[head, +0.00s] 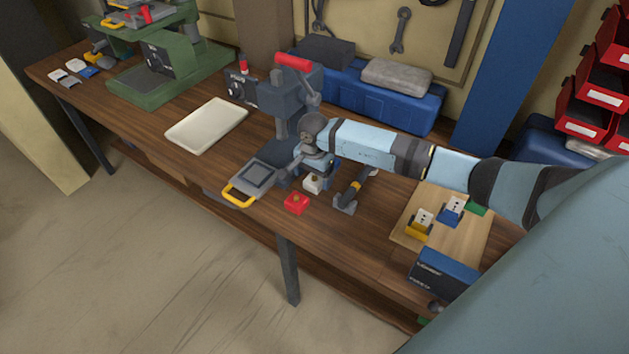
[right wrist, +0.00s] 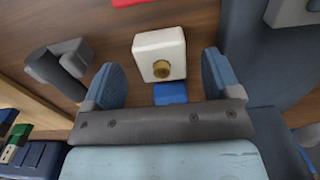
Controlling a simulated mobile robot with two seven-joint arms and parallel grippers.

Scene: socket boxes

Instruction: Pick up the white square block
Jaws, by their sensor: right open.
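The white square block (head: 313,185) sits on the wooden bench in the head view, just in front of my right gripper (head: 322,170). In the right wrist view the white block (right wrist: 150,48) has a round brass knob on its face. My right gripper (right wrist: 163,72) is open there, with one blue-grey finger on each side. The block lies between and slightly beyond the fingertips, with nothing held. A blue block (right wrist: 170,93) shows between the fingers, nearer the palm. My left gripper is not in view.
A red block (head: 296,203) sits near the front edge beside the white one. A grey press (head: 290,100) with a yellow-handled plate stands left. A dark hammer-like tool (head: 355,190) lies right.

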